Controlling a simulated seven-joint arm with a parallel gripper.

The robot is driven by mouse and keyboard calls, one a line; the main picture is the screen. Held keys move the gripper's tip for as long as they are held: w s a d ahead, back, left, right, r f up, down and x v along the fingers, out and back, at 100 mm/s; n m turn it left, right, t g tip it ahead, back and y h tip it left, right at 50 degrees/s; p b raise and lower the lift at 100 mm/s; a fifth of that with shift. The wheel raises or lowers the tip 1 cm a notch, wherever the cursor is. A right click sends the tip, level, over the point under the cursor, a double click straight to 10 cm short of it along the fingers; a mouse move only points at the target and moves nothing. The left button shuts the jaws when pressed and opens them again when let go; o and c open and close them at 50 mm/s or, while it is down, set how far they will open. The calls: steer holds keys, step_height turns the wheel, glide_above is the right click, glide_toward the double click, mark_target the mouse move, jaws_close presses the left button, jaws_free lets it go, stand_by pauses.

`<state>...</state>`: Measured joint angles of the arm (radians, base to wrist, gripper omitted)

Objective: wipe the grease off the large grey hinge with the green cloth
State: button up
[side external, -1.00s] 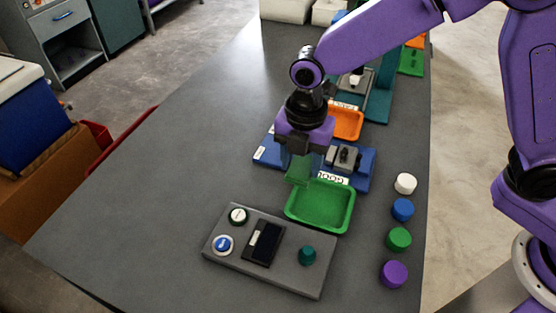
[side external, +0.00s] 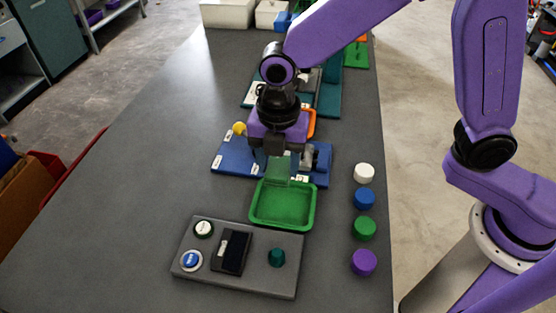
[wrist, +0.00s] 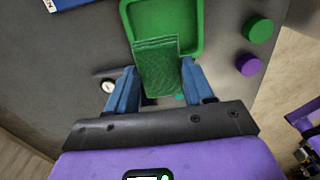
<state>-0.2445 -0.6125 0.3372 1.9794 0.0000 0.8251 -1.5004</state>
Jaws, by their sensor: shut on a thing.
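The green cloth (side external: 277,170) hangs from my gripper (side external: 276,160), which is shut on it. In the wrist view the cloth (wrist: 157,68) sits between the two blue fingers of my gripper (wrist: 158,82). I cannot tell whether this piece is the large grey hinge, and no grease can be made out.
A grey control box (side external: 258,284) with buttons and a dark screen stands in front of the tray. White, blue, green and purple caps (side external: 363,262) line the right side. An orange tray (side external: 312,122) lies behind my gripper. The table's left side is clear.

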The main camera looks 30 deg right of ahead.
steer(key=w+d+f, duration=0.2)
steer(key=w+d, duration=1)
steer(key=d, duration=0.4)
steer(key=shift+s+f, duration=0.1)
steer(key=shift+f, duration=2.9)
steer(key=shift+s+a+f, duration=0.25)
steer(key=shift+f, duration=0.2)
steer(key=shift+s+a+f, duration=0.2)
steer(key=shift+a+f, duration=0.05)
steer(key=shift+f, duration=0.15)
steer(key=shift+c, duration=0.3)
steer(key=shift+s+a, duration=2.4)
steer(key=shift+w+d, duration=2.85)
steer(key=shift+d, duration=0.05)
step_height(320, 180, up, 8)
